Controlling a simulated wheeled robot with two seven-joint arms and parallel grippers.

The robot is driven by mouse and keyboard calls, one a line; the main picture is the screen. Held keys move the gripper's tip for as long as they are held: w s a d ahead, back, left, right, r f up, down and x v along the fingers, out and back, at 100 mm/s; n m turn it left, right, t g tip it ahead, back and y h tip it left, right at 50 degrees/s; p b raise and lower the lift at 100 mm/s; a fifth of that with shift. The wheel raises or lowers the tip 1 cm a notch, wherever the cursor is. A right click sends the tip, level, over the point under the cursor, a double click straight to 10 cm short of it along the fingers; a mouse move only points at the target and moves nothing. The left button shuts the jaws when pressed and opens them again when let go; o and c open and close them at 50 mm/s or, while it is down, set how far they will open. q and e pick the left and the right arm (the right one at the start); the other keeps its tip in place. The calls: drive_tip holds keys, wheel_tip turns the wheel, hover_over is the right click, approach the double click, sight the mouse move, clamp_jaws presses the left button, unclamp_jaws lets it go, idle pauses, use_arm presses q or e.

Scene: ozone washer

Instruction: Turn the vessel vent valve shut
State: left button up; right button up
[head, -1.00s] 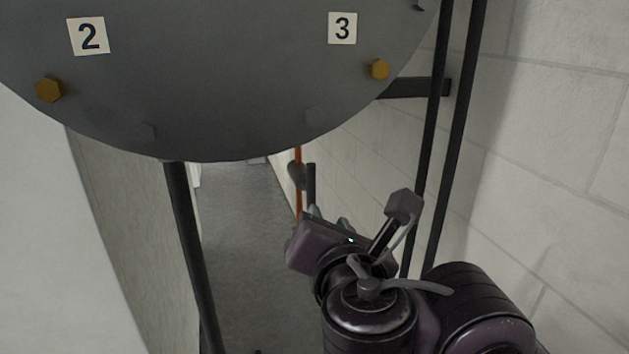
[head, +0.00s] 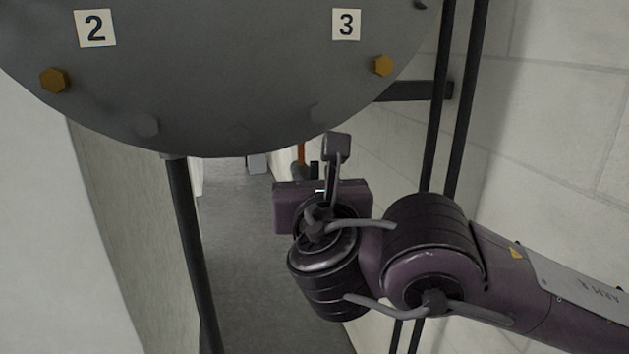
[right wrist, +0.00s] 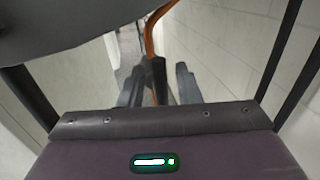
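An orange pipe (head: 301,154) runs down behind the lower edge of the large grey vessel (head: 220,100); a grey fitting (head: 298,170) sits on it. A short black upright bar (head: 314,168) beside it looks like the valve's handle. The right wrist view also shows the pipe (right wrist: 150,42) and the black bar (right wrist: 160,78). My right gripper (head: 316,176) is just below them, its fingers mostly hidden by its own body. In the right wrist view its fingers (right wrist: 159,86) are apart, with the bar between them; contact cannot be told. My left gripper is out of view.
A black support leg (head: 188,245) stands left of my right gripper. Thin black vertical pipes (head: 452,110) and a bracket (head: 410,90) are along the block wall (head: 560,130) at right. Grey floor (head: 240,230) is open below the vessel.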

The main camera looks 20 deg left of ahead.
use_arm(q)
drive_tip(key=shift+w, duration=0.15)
use_arm(e)
drive_tip(key=shift+w+a, duration=0.1)
drive_tip(key=shift+w, duration=0.2)
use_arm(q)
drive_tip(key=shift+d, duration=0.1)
use_arm(e)
clamp_jaws()
